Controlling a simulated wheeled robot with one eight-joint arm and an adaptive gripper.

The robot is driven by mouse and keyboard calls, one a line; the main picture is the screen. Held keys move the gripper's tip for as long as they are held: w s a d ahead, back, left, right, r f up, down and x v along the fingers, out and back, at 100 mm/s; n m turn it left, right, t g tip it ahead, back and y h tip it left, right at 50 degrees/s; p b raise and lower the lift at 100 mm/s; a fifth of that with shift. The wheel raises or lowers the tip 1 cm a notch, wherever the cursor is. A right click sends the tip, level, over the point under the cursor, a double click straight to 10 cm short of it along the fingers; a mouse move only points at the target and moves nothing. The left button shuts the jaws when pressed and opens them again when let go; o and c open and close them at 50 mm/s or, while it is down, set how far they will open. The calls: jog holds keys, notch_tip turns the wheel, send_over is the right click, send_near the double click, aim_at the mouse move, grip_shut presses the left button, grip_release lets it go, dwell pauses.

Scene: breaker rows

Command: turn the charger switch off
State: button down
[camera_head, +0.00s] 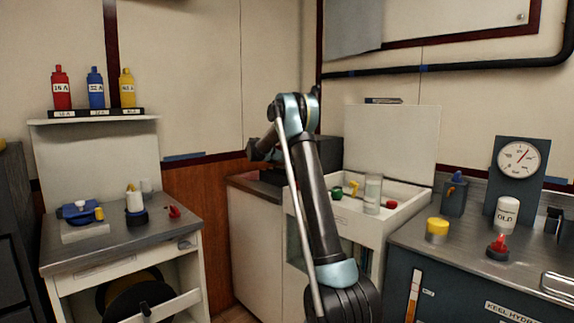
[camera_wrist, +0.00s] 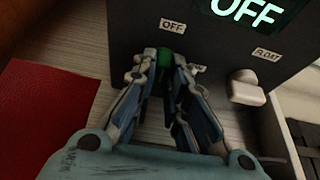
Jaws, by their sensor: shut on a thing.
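A dark charger panel (camera_wrist: 207,64) fills the upper part of the wrist view. Its lit display (camera_wrist: 250,10) reads OFF in green. My gripper (camera_wrist: 163,68) is shut on a green switch handle (camera_wrist: 164,55) on the panel, just below a small label (camera_wrist: 173,26) reading OFF. The fingers cover most of the handle and a second label beside it. In the head view my arm reaches to the back counter, and the gripper and the switch are hidden or too small to make out.
A white rocker or knob (camera_wrist: 247,92) sits to the right under a FLOAT label (camera_wrist: 268,55). A red mat (camera_wrist: 48,110) lies at left in the wrist view. In the head view a white basin unit (camera_head: 397,222) with coloured valves stands close right of my arm.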

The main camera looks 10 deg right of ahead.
jog(key=shift+w+d+r, duration=0.15)
jog(key=shift+w+d, duration=0.05)
jog(key=shift+d, duration=0.15)
jog(key=c, duration=1.7)
grip_release()
jog(key=shift+o, duration=0.5)
jog(key=shift+a+f, duration=0.1)
jog(key=shift+f, duration=0.1)
jog(key=shift+s+a, duration=0.1)
jog(key=v, duration=1.1)
jog(key=shift+f, duration=0.1)
jog(key=shift+s+a, duration=0.15)
jog(key=shift+a, duration=0.1)
